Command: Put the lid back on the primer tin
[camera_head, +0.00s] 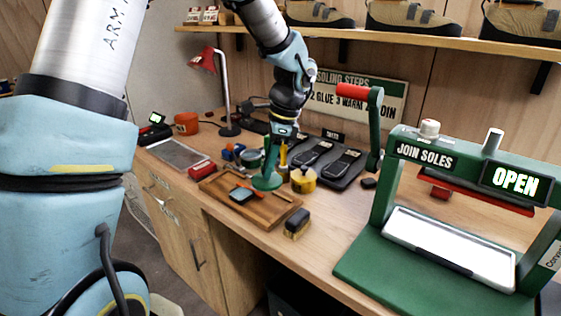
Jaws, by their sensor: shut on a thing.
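My gripper (283,145) points down over the bench behind the wooden tray. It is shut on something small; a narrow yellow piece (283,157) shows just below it. At this size I cannot tell whether that piece is the lid. A round yellow tin (304,183) with dark markings stands to the right of and below my gripper, and may be the primer tin. Its top is too small to read. A green piece (267,181) with a round base and upright stem stands just left of the yellow tin, partly in front of the gripper area.
The wooden tray (222,191) holds small tools. A black-and-tan block (297,223) sits at the bench's front. Dark soles (340,165) lie behind the tin. A green press (362,268) stands at right, a red lamp (204,60) at back left. A shelf runs overhead.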

